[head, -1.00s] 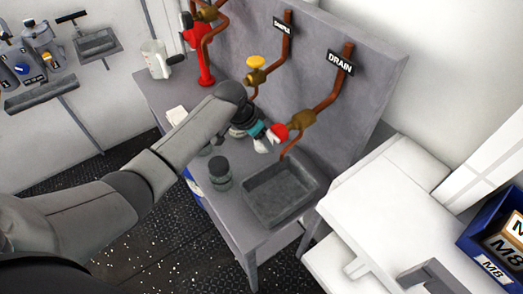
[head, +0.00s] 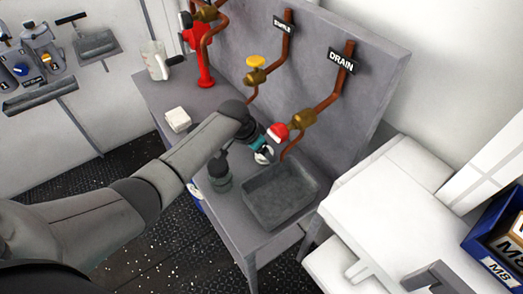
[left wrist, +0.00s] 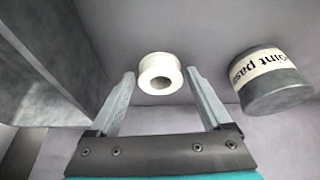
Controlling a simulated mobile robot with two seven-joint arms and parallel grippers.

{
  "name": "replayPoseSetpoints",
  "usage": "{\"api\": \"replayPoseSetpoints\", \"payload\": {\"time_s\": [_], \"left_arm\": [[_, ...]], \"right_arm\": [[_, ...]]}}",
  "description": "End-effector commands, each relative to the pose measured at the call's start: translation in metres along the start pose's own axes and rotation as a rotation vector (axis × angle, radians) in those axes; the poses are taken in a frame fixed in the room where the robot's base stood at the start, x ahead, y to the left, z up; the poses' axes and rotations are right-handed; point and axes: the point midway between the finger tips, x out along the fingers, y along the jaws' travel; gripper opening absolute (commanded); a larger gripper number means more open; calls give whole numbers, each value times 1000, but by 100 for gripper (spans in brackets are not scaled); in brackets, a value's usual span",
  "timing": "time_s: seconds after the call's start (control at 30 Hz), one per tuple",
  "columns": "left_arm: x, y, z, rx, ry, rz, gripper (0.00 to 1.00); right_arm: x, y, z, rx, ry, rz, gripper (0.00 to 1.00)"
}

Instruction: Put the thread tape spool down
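The thread tape spool (left wrist: 160,72) is a small white ring. In the left wrist view it sits between the fingertips of my left gripper (left wrist: 160,80), with a narrow gap on each side, and it appears to rest on the grey bench top. The gripper's fingers are apart. In the head view this gripper (head: 262,152) is low over the bench behind the grey tray (head: 250,207), with the white spool (head: 264,156) partly hidden at its fingers. My right gripper is not in view.
A red-handled drain valve (head: 278,132) is just above my gripper. A white block (head: 177,119) and a jug (head: 156,62) stand farther left.

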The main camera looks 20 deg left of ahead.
Motion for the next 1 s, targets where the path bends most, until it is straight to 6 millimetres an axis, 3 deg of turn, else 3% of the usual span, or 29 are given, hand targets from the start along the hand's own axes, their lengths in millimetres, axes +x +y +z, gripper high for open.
{"api": "replayPoseSetpoints", "payload": {"time_s": [0.1, 0.47, 1.0], "left_arm": [[0, 0, 0, 0, 0, 0, 94], [-8, 0, -2, 1, 2, -1, 94], [-94, 0, -2, 2, 2, -1, 94]], "right_arm": [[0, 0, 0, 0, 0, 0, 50], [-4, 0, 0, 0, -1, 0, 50], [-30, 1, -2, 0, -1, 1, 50]]}}
